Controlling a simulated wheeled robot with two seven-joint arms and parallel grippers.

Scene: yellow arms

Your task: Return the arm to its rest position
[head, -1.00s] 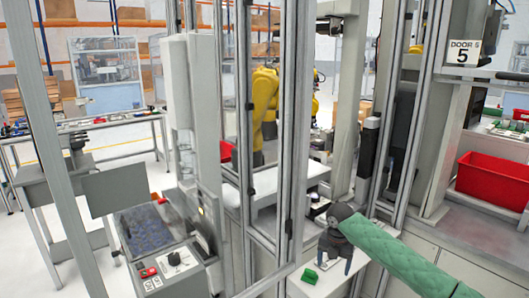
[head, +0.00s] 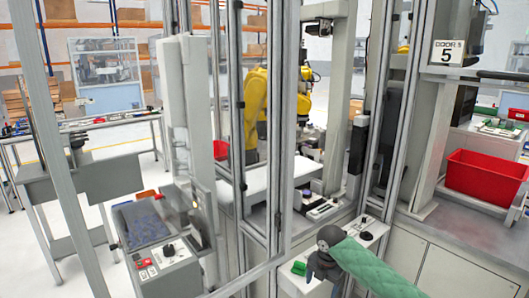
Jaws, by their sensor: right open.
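My right arm, in a green quilted sleeve (head: 378,268), comes in from the lower right in the head view. Its dark grey gripper (head: 322,272) points down near the bottom edge, in front of a light grey ledge with a small green block (head: 298,268). The gripper is open and I see nothing in it. The block lies just left of it, apart from it in the picture. My left gripper is not in view.
Metal posts of a machine cell stand close ahead, with a yellow robot arm (head: 256,100) inside. A control panel (head: 160,265) is at the lower left.

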